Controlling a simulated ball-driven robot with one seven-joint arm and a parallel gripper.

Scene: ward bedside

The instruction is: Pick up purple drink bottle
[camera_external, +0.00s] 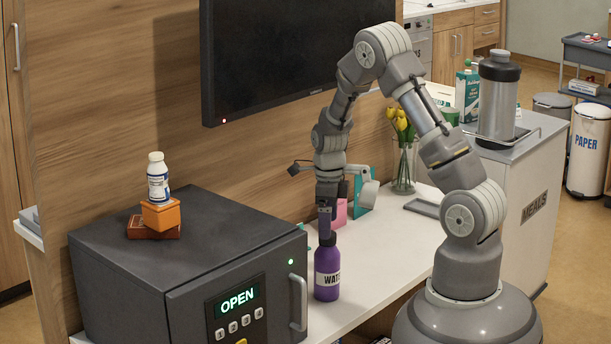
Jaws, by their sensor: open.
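The purple drink bottle (327,270) stands upright on the white counter (385,268), just right of the dark safe. It has a white label with dark letters, partly readable as "WAT". My gripper (326,228) points straight down over the bottle, with its fingers at the bottle's neck and cap. The jaws are open. The cap is largely hidden by the fingers, and I cannot tell whether they touch it.
A dark safe (135,285) with a green "OPEN" display and a handle stands close left of the bottle. A white pill bottle (157,178) rests on an orange box (160,216) on top. Behind are a pink box (340,213) and yellow flowers (402,125) in a vase. The counter right of the bottle is clear.

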